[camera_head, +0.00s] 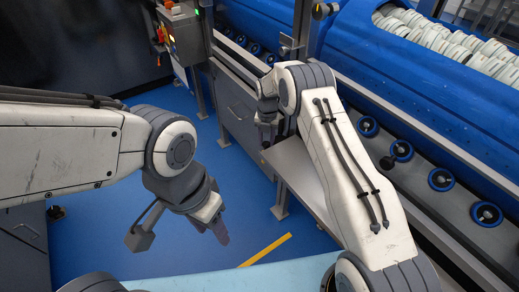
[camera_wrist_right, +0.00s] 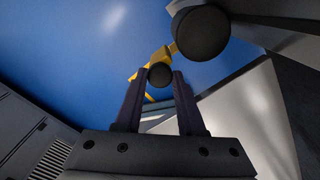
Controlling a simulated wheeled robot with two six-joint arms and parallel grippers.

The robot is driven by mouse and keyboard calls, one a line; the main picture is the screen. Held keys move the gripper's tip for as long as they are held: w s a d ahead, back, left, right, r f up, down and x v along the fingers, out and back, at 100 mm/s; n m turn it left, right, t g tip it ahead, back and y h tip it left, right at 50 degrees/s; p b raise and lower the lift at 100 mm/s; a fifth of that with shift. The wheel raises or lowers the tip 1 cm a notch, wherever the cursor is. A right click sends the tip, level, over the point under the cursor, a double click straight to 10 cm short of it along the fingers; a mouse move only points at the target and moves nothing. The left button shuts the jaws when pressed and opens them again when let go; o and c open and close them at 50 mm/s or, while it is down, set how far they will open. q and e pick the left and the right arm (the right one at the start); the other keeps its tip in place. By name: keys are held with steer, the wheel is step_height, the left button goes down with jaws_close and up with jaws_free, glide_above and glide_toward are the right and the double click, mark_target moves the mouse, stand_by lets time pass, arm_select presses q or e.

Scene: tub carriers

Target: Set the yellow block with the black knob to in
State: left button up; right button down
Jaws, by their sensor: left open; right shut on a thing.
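In the right wrist view a yellow block (camera_wrist_right: 150,64) shows just beyond my right fingertips, with a small round black knob (camera_wrist_right: 160,75) on it. My right gripper (camera_wrist_right: 163,78) is shut on this knob, one dark finger on each side. A larger round black part (camera_wrist_right: 201,33) stands just above it in that view and covers some of the yellow. In the head view my right gripper (camera_head: 268,138) points down beside the bench, and I cannot make out the yellow block there. My left gripper (camera_head: 222,232) is open and empty over the blue floor, well apart from the bench.
A grey metal bench (camera_head: 240,115) runs along the blue machine (camera_head: 420,80). Several blue-rimmed rollers (camera_head: 440,180) line the machine's lower side. A control box (camera_head: 182,38) with lights stands at the back. The blue floor (camera_head: 85,225) left of the bench is clear.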

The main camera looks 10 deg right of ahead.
steer(key=shift+w+d, duration=0.4)
steer(key=shift+d, duration=0.45)
steer(key=shift+d, duration=0.1)
steer(key=c, duration=0.5)
jaws_free()
steer(key=shift+w+d, duration=0.1)
steer(key=shift+a, duration=0.2)
steer(key=shift+r, duration=0.25)
step_height(320, 180, up, 10)
